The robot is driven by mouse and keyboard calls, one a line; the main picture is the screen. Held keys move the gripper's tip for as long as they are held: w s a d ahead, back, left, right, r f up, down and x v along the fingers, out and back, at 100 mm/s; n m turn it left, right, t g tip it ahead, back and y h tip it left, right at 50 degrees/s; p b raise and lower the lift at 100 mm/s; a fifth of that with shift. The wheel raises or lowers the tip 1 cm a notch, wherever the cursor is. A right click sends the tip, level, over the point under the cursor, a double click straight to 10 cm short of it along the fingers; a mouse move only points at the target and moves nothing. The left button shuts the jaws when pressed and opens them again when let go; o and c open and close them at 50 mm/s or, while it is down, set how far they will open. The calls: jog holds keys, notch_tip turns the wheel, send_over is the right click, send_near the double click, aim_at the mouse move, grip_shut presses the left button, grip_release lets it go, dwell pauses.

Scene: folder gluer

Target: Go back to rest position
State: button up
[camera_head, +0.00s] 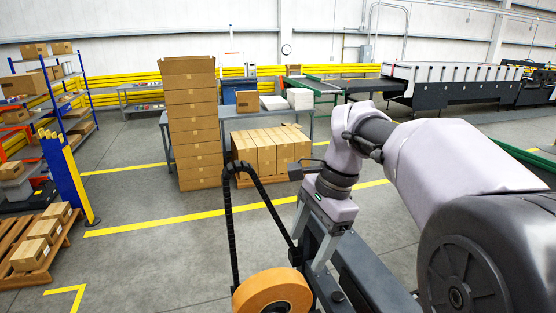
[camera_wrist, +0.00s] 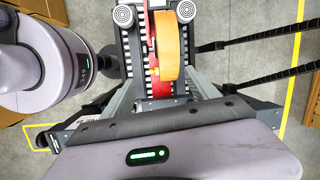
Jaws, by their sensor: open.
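My gripper (camera_head: 311,254) hangs from the end of my arm in the head view, fingers down, beside an orange tape roll (camera_head: 273,291) on a dark machine frame. The orange roll (camera_wrist: 171,48) and a red part (camera_wrist: 155,80) show between and below the fingers. I cannot tell whether the fingers touch anything; no held object shows. The lower part of the machine is cut off in the head view.
A tall carton stack (camera_head: 192,125) stands behind, with cartons on a pallet (camera_head: 262,183) beside it. A black curved arm (camera_head: 228,205) rises near the roll. Shelves (camera_head: 50,85) and a blue post (camera_head: 62,180) stand left. The middle-left floor is clear.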

jog(key=s+f+n+t+b, duration=0.2)
jog(key=s+f+n+b, duration=0.1)
jog(key=s+f+b, duration=0.4)
jog(key=s+d+f+n+t+b, duration=0.1)
jog(key=s+f+n+t+b, duration=0.1)
jog(key=s+f+b, duration=0.5)
jog(key=s+d+f+n+t+h+b, duration=0.1)
jog(key=s+f+n+b, duration=0.2)
jog(key=f+b, duration=1.4)
jog(key=s+f, duration=0.4)
jog(key=f, duration=0.4)
jog(key=shift+s+d+n+t, duration=0.2)
jog(key=shift+n+t, duration=0.1)
jog(key=shift+t, duration=0.1)
